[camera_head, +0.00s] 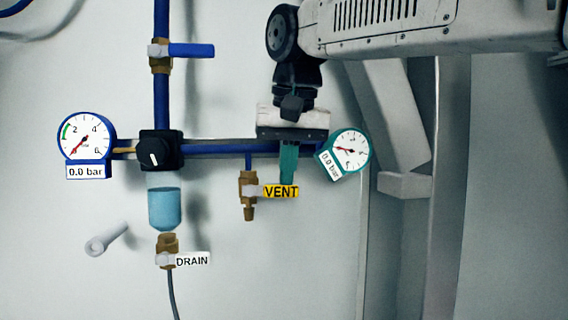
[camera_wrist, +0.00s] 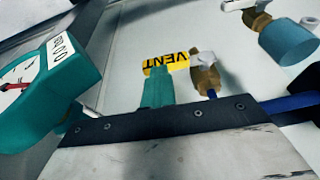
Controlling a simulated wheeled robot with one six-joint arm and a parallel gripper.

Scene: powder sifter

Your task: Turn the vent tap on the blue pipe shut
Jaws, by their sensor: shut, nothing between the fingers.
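The vent tap (camera_head: 248,183) is a brass valve hanging from the horizontal blue pipe (camera_head: 220,149). It has a pale hub, and a yellow VENT label (camera_head: 281,192) reaches sideways to its right. My gripper (camera_head: 288,180) is shut and empty, its teal fingers pointing down with the tips at the label's upper edge. I cannot tell if they touch it. The wrist view shows the fingers (camera_wrist: 158,88) just before the yellow label (camera_wrist: 165,63), with the brass tap (camera_wrist: 206,78) beside them. Part of the pipe is hidden behind my gripper.
A teal-rimmed gauge (camera_head: 350,150) is close on my gripper's right. A blue-rimmed gauge (camera_head: 86,137), black regulator (camera_head: 160,150), blue bowl (camera_head: 165,208) and DRAIN tap (camera_head: 167,244) stand left. A blue-lever tap (camera_head: 190,50) is above. Bare wall lies below the vent tap.

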